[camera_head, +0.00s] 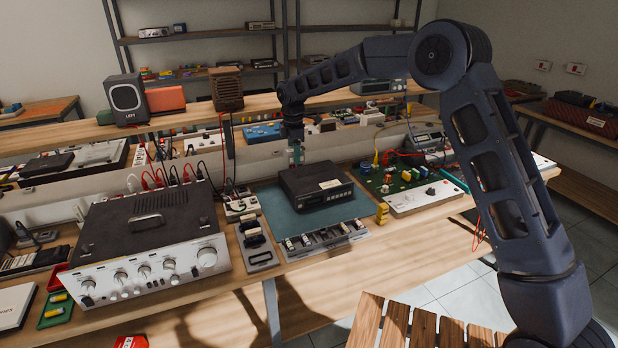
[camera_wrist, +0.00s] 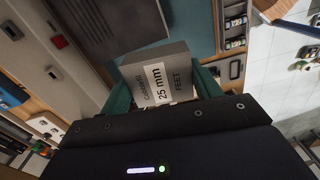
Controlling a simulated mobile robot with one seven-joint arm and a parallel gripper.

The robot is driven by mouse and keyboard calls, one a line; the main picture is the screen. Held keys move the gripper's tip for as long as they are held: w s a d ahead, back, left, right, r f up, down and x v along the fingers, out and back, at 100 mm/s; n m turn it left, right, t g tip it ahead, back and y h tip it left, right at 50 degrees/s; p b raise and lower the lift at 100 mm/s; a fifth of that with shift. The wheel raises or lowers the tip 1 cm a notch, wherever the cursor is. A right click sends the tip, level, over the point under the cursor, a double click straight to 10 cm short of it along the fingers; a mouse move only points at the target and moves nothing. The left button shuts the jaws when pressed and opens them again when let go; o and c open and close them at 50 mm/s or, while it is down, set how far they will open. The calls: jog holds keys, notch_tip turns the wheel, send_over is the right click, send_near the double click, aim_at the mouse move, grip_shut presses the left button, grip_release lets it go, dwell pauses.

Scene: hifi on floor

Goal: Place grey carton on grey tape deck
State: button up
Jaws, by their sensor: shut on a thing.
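My gripper (camera_head: 296,158) points down just behind the tape deck in the head view, with its green fingers showing. I cannot make out the carton clearly in the head view. The dark grey tape deck (camera_head: 302,184) lies flat on a teal mat (camera_head: 290,218), with a pale label on its top. A dark ribbed surface beyond the carton in the wrist view appears to be the deck (camera_wrist: 110,25).
A large silver amplifier (camera_head: 150,235) stands left of the mat. A green circuit board (camera_head: 392,178) and white panel (camera_head: 425,198) lie to the right. A tray of small parts (camera_head: 322,238) lies along the mat's front. A raised shelf (camera_head: 200,122) runs behind.

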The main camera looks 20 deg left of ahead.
notch_tip(320, 180, up, 5)
jog(key=n, duration=0.1)
send_over(314, 176)
notch_tip(314, 176, down, 20)
jog(key=shift+w+d+r, duration=0.1)
dwell(0.3)
jog(key=o, duration=1)
notch_tip(314, 176, up, 12)
